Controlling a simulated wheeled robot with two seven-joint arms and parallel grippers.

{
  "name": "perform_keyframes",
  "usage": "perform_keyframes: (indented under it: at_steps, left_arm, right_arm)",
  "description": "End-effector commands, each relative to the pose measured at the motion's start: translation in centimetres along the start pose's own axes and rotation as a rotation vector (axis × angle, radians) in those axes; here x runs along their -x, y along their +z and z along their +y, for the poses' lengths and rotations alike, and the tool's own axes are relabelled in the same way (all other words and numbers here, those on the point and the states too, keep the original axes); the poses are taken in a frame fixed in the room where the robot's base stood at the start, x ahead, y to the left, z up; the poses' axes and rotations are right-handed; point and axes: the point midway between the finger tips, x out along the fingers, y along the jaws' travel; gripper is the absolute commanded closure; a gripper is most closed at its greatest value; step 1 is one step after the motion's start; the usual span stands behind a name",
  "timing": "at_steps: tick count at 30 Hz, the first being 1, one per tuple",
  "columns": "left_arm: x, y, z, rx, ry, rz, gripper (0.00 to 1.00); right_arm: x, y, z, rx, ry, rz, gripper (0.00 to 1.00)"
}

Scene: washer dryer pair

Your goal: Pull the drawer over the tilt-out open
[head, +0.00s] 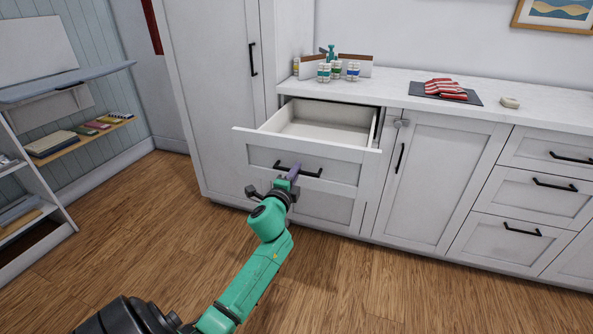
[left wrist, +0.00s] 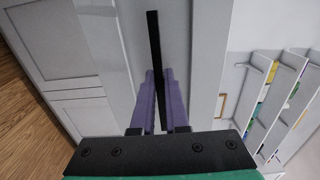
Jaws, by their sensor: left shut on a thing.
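The drawer (head: 345,167) under the left end of the white counter is pulled out, and its empty white inside shows in the head view. Its black bar handle (head: 310,173) runs across the front panel. My left gripper (head: 293,172) is shut on this handle. In the left wrist view the purple fingers of the gripper (left wrist: 157,78) lie on both sides of the black handle (left wrist: 153,35). The tilt-out front (head: 325,207) is below the drawer, partly hidden by my arm and the drawer front. My right gripper is not in view.
A tall cabinet (head: 212,95) stands left of the drawer. A door cabinet (head: 436,185) and more drawers (head: 545,185) are to the right, closed. Several bottles (head: 337,70) and a striped cloth (head: 446,88) are on the counter. The wooden floor (head: 140,225) in front is clear.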

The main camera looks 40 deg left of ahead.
Motion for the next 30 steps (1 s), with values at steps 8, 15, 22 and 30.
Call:
perform_keyframes:
  at_steps: [8,15,22,30]
  left_arm:
    - [0.0,0.0,0.0,0.000,0.000,-0.001,1.00]
    - [0.0,0.0,0.0,0.000,0.000,0.000,0.58]
    - [0.2,0.0,0.0,0.000,0.000,0.000,0.58]
    - [4.6,0.0,0.2,0.002,0.004,0.001,0.58]
  right_arm:
    - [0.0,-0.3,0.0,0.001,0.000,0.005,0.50]
    - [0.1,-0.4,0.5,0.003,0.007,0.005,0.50]
    - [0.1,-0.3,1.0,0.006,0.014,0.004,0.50]
    - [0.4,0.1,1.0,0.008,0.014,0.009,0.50]
